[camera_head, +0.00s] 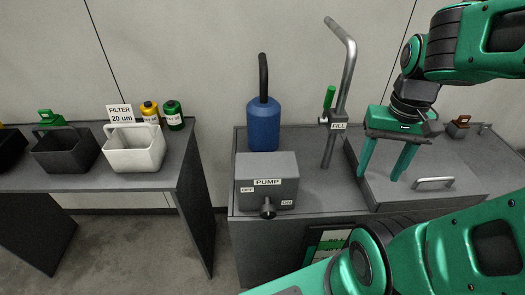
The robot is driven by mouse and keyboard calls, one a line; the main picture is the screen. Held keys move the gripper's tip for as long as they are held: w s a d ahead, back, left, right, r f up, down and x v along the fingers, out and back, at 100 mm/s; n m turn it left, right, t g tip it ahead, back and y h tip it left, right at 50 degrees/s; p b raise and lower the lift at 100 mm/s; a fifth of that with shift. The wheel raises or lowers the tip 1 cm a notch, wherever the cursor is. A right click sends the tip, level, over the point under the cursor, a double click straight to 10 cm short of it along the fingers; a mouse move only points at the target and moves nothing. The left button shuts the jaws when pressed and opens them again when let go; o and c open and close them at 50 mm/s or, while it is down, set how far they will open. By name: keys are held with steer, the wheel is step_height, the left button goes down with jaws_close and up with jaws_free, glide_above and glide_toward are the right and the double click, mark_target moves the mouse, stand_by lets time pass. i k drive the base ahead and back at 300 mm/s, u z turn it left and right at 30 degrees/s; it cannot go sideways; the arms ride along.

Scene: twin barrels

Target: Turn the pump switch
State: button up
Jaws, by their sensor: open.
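The pump box (267,167) is a grey block with a PUMP label, near the front left of the right bench. Its switch is a dark round knob (267,208) low on the box's front face, between an OFF label at the left and an ON label at the right. The knob's exact turn is too small to tell. My gripper (380,175) is green, points down and is open and empty. It is over the grey raised panel, well to the right of the pump box and apart from it.
A blue bottle (263,124) with a black neck stands behind the pump box. A metal FILL pipe (345,75) with a green lever rises between box and gripper. A handle (433,183) lies on the panel. The left table holds a white FILTER bin (134,155) and a dark bin (64,155).

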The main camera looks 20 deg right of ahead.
mark_target(268, 212)
steer(key=u, duration=1.15)
steer(key=k, duration=1.05)
steer(key=z, duration=0.55)
